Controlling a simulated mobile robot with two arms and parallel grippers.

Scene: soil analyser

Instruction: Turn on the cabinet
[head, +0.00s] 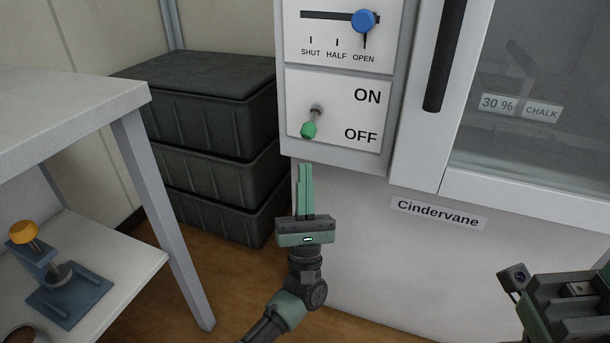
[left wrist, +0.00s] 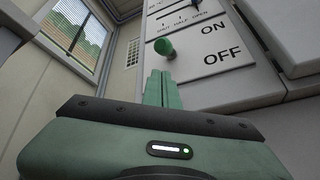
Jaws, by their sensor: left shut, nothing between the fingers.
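The cabinet (head: 350,240) is white and carries a label reading Cindervane. Its switch panel (head: 350,128) is marked ON above and OFF below. The green-tipped toggle lever (head: 309,129) points down, toward the OFF side. It also shows in the left wrist view (left wrist: 164,48). My left gripper (head: 304,168) is shut and empty, pointing up just below the panel and the lever, apparently not touching it. In the left wrist view its fingertips (left wrist: 159,74) lie just under the green knob. Part of my right arm (head: 570,300) shows at the lower right; its fingers cannot be made out.
Above the switch, a slider with a blue knob (head: 363,21) sits at OPEN. A glass door with a dark handle (head: 445,55) is to the right. Stacked dark crates (head: 215,120) stand left of the cabinet. A table (head: 60,105) is at the left, with a blue tool (head: 68,295) on its lower shelf.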

